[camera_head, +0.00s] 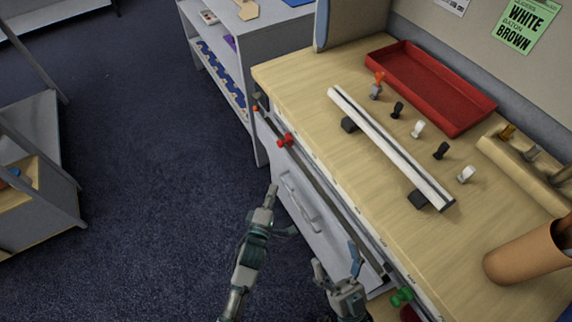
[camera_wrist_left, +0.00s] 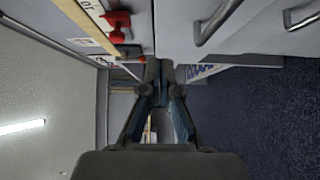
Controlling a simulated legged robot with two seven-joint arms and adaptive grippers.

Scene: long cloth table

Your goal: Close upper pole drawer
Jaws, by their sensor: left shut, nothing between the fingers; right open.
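A grey drawer front (camera_head: 305,215) with a bar handle (camera_head: 298,203) shows under the wooden desk top in the head view. In the left wrist view, two handles, one nearer (camera_wrist_left: 217,22) and one at the right (camera_wrist_left: 300,20), show on grey fronts. I cannot tell how far any drawer stands out. My left gripper (camera_head: 271,192) is shut and empty, just left of the drawer front; its fingers also show in the left wrist view (camera_wrist_left: 160,75). My right gripper (camera_head: 337,262) is open and empty in front of the desk's nearer end, hiding part of the front.
A dark pole (camera_head: 325,188) runs along the desk's front edge, with a red clamp (camera_head: 285,140) and a green clamp (camera_head: 402,297). A white bar (camera_head: 385,142), several small clips and a red tray (camera_head: 430,88) lie on top.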

